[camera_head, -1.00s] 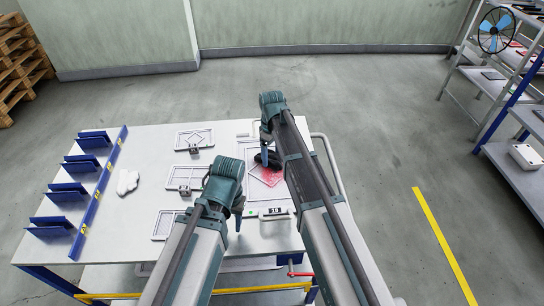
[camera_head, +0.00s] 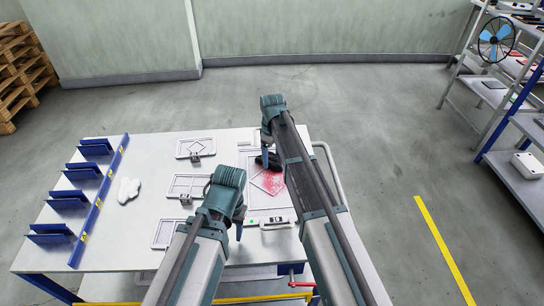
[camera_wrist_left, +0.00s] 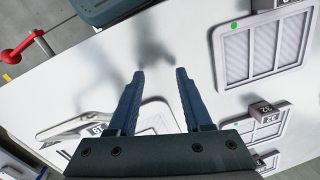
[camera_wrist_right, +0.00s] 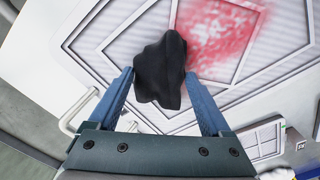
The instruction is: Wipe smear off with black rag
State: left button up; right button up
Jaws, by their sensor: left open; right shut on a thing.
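The black rag (camera_head: 264,162) is at the far part of a white framed panel (camera_head: 250,196) with a diamond outline. The red smear (camera_head: 272,182) spreads over the panel beside the rag. In the right wrist view the dark, folded rag (camera_wrist_right: 160,66) lies between the fingers of my right gripper (camera_wrist_right: 160,78), which is shut on it. The smear (camera_wrist_right: 224,36) shows there up and right of the rag, mottled red on pale ribs. My left gripper (camera_wrist_left: 160,75) is open and empty over bare table; in the head view it (camera_head: 239,230) is nearer than the panel.
Several smaller framed panels (camera_head: 187,186) with clamp blocks lie left on the white table (camera_head: 130,225). A white cloth-like lump (camera_head: 129,190) and a blue rack (camera_head: 98,205) are farther left. A rail (camera_head: 330,165) borders the right edge. A red handle (camera_wrist_left: 22,46) shows beside the table.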

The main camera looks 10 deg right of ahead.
aim_at(273, 166)
jog(key=shift+s+a, duration=0.1)
jog(key=shift+s, duration=1.8)
jog(key=shift+s, duration=1.85)
jog(key=shift+s+a+f, duration=0.1)
jog(key=shift+s, duration=1.75)
jog(key=shift+s, duration=0.1)
jog(key=shift+s, duration=1.7)
